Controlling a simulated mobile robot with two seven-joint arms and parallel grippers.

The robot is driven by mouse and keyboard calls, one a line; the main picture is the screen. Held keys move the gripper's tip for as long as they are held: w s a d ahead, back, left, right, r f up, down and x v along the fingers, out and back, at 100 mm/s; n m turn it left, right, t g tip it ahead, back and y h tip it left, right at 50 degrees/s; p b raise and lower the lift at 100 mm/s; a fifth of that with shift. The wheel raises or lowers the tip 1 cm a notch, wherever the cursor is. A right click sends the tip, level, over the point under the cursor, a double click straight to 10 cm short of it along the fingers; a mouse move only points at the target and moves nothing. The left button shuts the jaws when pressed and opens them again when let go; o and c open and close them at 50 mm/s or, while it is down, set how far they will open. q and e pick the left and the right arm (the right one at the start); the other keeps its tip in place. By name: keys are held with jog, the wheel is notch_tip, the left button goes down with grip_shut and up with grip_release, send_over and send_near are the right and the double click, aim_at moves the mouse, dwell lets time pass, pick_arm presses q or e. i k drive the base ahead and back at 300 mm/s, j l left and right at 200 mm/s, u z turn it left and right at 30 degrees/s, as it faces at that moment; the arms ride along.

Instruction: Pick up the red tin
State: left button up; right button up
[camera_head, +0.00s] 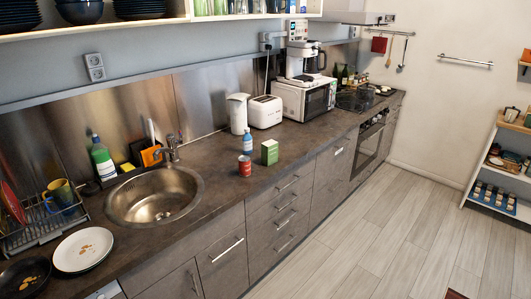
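The red tin (245,166) stands upright on the dark countertop (222,178), near its front edge and to the right of the sink. A green box (269,152) stands just right of it, with a gap between them. A blue and white bottle (247,141) stands close behind the tin. Neither of my grippers shows in the head view.
A round metal sink (155,197) is left of the tin. A dish rack (46,222), a white plate (82,250) and a dark pan (24,279) are further left. A kettle (237,112), toaster (265,111) and microwave (304,98) stand behind. The floor in front is mostly clear.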

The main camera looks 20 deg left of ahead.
aim_at(244, 167)
jog(key=i+u, duration=0.25)
jog(key=i, duration=0.2)
jog(key=i+l+u, duration=0.25)
jog(key=i, duration=0.15)
jog(key=i+l+u, duration=0.25)
jog(key=i, duration=0.2)
jog(key=i+l+u, duration=0.15)
jog(key=u, duration=0.25)
jog(key=i+l+u, duration=0.45)
jog(key=u, duration=0.3)
